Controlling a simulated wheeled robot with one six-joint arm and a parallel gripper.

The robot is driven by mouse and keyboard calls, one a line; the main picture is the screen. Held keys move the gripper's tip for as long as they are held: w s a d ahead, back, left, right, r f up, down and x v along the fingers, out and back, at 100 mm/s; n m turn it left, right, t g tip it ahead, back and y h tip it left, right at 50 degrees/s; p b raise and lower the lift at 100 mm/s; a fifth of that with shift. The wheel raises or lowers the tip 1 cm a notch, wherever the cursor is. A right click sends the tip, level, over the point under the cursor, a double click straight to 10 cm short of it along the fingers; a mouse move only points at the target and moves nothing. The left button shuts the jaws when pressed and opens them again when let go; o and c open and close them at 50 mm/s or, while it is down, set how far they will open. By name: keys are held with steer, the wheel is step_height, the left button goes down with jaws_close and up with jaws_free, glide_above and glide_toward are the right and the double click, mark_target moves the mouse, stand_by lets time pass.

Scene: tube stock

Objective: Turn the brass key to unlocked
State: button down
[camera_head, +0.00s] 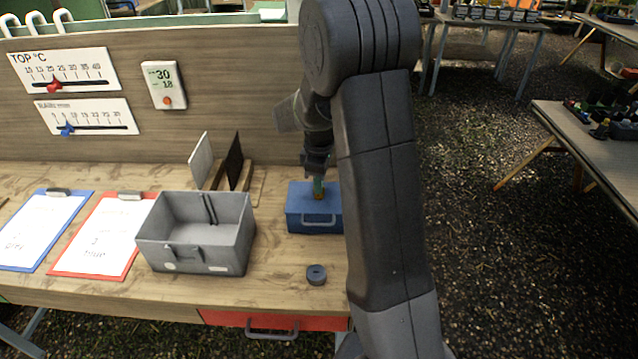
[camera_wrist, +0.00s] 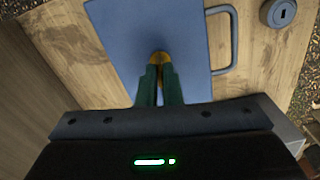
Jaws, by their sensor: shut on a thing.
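A blue box (camera_head: 308,219) with a grey handle stands on the wooden bench, in front of my arm's end. In the wrist view its blue top (camera_wrist: 185,30) lies right under my gripper. My gripper (camera_head: 318,187) points down over the box, and its green fingers (camera_wrist: 160,80) are shut on the brass key (camera_wrist: 160,57). Only a small brass part shows between and beyond the fingertips; the fingers hide the rest. I cannot tell which way the key is turned.
A dark round piece with a slot (camera_head: 316,275) lies on the bench in front of the box. A grey open bin (camera_head: 197,250), a red clipboard (camera_head: 128,262) and a blue clipboard (camera_head: 55,262) lie to the left. Upright plates (camera_head: 233,160) stand behind the bin.

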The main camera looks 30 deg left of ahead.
steer(key=m+b, duration=0.1)
steer(key=m, duration=0.3)
steer(key=shift+m, duration=0.3)
steer(key=m, duration=0.3)
steer(key=shift+m+b, duration=0.3)
steer(key=shift+b, duration=0.05)
steer(key=m, duration=0.4)
steer(key=shift+m+b, duration=0.35)
steer(key=shift+m, duration=1.35)
steer(key=c, duration=1.6)
jaws_free()
